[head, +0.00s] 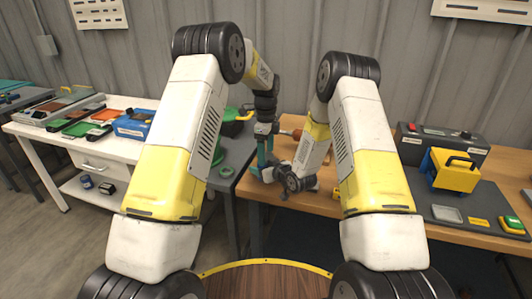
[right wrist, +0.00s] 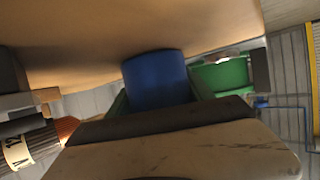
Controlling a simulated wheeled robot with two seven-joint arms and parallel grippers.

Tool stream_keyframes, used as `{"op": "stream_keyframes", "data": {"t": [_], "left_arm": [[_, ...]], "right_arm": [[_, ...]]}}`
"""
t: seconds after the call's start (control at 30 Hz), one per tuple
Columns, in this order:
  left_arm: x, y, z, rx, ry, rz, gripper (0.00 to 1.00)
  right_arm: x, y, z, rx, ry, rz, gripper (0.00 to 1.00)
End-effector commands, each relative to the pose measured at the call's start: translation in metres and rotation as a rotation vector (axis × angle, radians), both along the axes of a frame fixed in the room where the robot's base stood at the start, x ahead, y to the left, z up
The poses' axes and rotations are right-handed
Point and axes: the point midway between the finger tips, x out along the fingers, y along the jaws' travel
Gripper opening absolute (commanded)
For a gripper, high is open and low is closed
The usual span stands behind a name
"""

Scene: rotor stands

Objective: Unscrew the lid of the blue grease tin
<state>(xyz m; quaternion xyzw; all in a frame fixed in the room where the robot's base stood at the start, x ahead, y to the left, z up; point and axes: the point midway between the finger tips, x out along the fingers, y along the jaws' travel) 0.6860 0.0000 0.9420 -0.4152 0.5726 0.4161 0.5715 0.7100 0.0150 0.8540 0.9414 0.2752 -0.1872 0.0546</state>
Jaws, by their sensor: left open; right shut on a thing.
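The blue grease tin (right wrist: 157,80) shows in the right wrist view as a plain blue cylinder between the fingers of my right gripper (head: 269,175), which is shut on it. In the head view the tin is hidden by my grippers and wrists; I cannot make out a separate lid. My left gripper (head: 264,153) points down near the left end of the wooden table, right at my right gripper. It is open.
An orange-handled tool (right wrist: 66,129) is close by. To the right are a yellow-and-blue box (head: 452,170) and a dark case (head: 440,146). A white bench (head: 60,137) with coloured trays stands left. My forearms crowd the middle.

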Motion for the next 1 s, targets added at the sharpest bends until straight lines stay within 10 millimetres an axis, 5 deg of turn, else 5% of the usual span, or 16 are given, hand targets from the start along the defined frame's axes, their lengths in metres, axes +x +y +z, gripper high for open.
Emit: {"op": "stream_keyframes", "data": {"t": [0.3, 0.53, 0.57, 0.6, 0.7, 1.0], "left_arm": [[0.001, 0.000, 0.039, -0.001, -0.003, 0.000, 0.76], [0.000, 0.000, 0.042, -0.001, -0.002, 0.000, 0.76], [0.000, 0.000, 0.042, -0.001, -0.002, 0.000, 0.76], [0.000, 0.000, 0.042, -0.001, -0.002, 0.000, 0.76], [0.000, 0.000, 0.042, -0.001, -0.002, 0.000, 0.76], [0.000, 0.000, 0.041, -0.001, -0.002, 0.000, 0.76]], "right_arm": [[0.000, 0.000, 0.001, 0.001, -0.002, 0.000, 0.00], [0.000, 0.000, 0.001, 0.000, -0.002, 0.000, 0.00], [0.000, 0.000, 0.001, 0.000, -0.002, 0.000, 0.63], [0.000, 0.000, 0.001, 0.000, -0.002, 0.000, 0.71], [0.000, 0.000, 0.001, 0.001, -0.001, 0.000, 0.85], [-0.001, -0.001, 0.001, 0.000, 0.000, 0.000, 0.85]]}}
